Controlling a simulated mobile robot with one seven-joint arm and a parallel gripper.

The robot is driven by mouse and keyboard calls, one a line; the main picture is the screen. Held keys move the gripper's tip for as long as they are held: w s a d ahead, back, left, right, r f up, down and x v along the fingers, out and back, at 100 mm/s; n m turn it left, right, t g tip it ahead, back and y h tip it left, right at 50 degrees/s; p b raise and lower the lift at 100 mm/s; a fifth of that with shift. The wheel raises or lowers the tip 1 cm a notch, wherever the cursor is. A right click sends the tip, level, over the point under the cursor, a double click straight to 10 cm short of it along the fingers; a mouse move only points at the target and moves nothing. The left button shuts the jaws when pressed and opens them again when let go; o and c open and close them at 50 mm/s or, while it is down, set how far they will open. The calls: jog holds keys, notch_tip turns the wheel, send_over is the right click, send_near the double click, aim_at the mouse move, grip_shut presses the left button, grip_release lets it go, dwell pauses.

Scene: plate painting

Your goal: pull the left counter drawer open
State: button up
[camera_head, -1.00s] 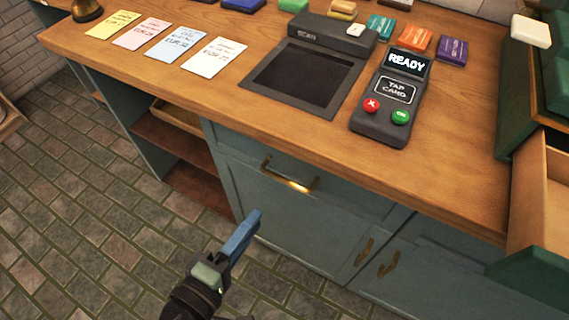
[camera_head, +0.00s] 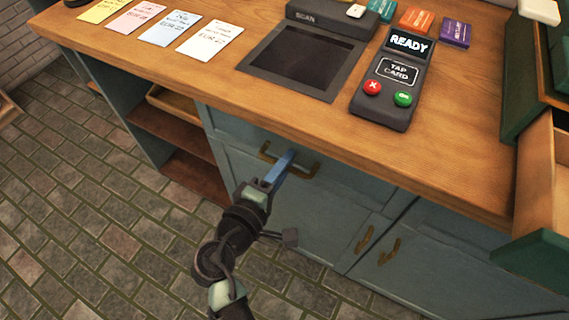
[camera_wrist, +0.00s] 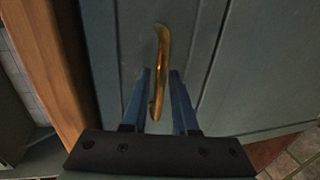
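The left counter drawer (camera_head: 350,187) is a blue-grey front under the wooden countertop, and it looks closed. Its brass bar handle (camera_head: 312,169) is partly hidden behind my gripper (camera_head: 284,160) in the head view. In the wrist view, the handle (camera_wrist: 165,50) runs lengthwise between the two blue fingers of my gripper (camera_wrist: 161,76). The fingers are apart, one on each side of the handle's lower part. I see gaps beside the handle, so the fingers do not appear closed on it.
The countertop (camera_head: 450,150) edge overhangs just above the handle. On it are a card terminal (camera_head: 395,75), a scanner pad (camera_head: 305,60) and several paper cards. Cabinet doors with brass handles (camera_head: 388,252) lie below right. An open wooden drawer (camera_head: 536,190) juts out at the right.

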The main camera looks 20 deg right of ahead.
grip_shut()
dwell(1.4)
